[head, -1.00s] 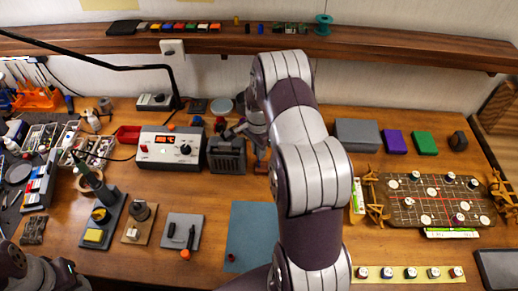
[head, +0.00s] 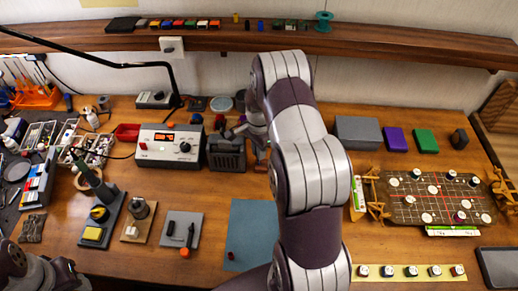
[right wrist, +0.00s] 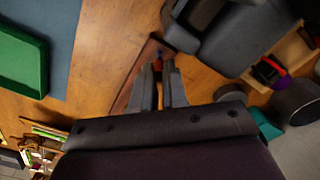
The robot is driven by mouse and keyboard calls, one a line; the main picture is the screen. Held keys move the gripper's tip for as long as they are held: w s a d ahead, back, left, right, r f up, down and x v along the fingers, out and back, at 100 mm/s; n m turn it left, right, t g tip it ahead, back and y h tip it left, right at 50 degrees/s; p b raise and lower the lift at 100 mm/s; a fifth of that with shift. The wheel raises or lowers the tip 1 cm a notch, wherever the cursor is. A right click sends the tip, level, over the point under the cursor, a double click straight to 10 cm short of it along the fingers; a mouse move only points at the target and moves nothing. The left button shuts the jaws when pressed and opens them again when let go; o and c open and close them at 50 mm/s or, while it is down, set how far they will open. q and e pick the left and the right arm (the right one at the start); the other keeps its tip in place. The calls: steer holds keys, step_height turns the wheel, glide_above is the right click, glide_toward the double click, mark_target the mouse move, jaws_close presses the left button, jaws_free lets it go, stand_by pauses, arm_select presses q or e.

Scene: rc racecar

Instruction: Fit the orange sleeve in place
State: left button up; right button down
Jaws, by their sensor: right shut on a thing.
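My right gripper (right wrist: 159,82) is shut in the right wrist view. A small orange-red piece (right wrist: 158,66) shows between its fingertips, with a dark blue bit just beyond; I cannot tell whether this is the orange sleeve. A reddish-brown wooden strip (right wrist: 136,80) lies below the fingers. In the head view the right gripper (head: 232,131) is small, close above the dark grey block-shaped device (head: 226,153); its fingertips are hard to make out. A loose orange piece (head: 184,252) lies at the front of a grey plate (head: 172,240) with black parts. My left arm shows at bottom left, without its fingers.
A grey control unit (head: 168,147) with a red display stands left of the dark device. A blue mat (head: 250,225) lies in front, with a small dark red piece (head: 231,255) on it. A game board (head: 435,208) is at the right.

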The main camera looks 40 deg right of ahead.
steer(key=shift+f+b, duration=1)
steer(key=shift+f, duration=0.6)
steer(key=c, duration=0.7)
jaws_free()
step_height(320, 180, up, 9)
steer(key=p, duration=0.7)
